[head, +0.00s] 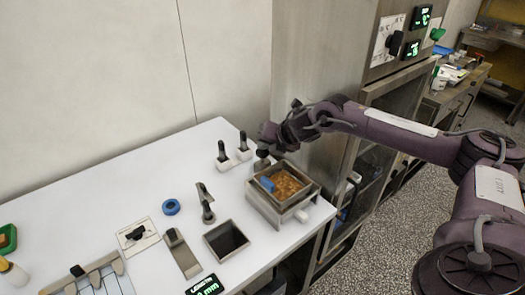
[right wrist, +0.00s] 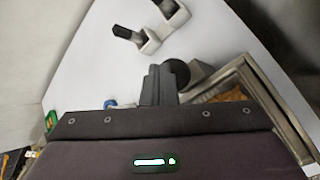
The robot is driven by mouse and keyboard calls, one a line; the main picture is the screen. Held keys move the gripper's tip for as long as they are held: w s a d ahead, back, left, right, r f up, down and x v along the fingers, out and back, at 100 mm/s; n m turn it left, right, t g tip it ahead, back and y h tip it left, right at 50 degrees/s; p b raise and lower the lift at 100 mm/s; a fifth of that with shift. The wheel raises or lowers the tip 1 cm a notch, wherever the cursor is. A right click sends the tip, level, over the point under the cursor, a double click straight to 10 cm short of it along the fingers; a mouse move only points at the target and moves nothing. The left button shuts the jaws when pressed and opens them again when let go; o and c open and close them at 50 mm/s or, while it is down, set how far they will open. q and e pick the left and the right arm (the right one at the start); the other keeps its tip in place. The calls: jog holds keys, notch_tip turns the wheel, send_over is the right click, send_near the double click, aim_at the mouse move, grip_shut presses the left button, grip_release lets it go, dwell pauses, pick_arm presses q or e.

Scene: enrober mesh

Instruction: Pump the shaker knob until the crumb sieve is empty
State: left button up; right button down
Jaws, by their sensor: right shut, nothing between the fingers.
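The crumb sieve (head: 301,199) is a square metal box at the right end of the white counter, with orange-brown crumbs (head: 287,182) in it. Its corner and some crumbs (right wrist: 232,95) show at the right of the right wrist view. The dark shaker knob (head: 262,154) stands at the sieve's back left; its round top (right wrist: 179,70) shows just beyond my fingertips. My right gripper (head: 268,133) is shut and empty, close above the knob; I cannot tell whether they touch. My left gripper is not in view.
A blue piece (head: 267,184) lies in the sieve. Two dark-handled switches (head: 222,155) stand behind, near the knob. A metal tap (head: 206,204), square basin (head: 227,240) and blue ring (head: 171,207) are to the left. A steel cabinet (head: 325,60) rises behind. The counter's back left is clear.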

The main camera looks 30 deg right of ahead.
aim_at(265, 152)
jog(key=shift+s+f+b, duration=0.1)
jog(key=shift+f+b, duration=0.7)
jog(key=shift+f, duration=0.45)
dwell(0.4)
jog(key=shift+r, duration=0.2)
jog(key=shift+r+p, duration=1.3)
jog(key=shift+r, duration=0.3)
jog(key=shift+r, duration=0.1)
jog(key=shift+r, duration=0.2)
notch_tip(265, 152, up, 5)
jog(key=p, duration=0.3)
jog(key=shift+f+p, duration=0.2)
jog(key=shift+p, duration=0.2)
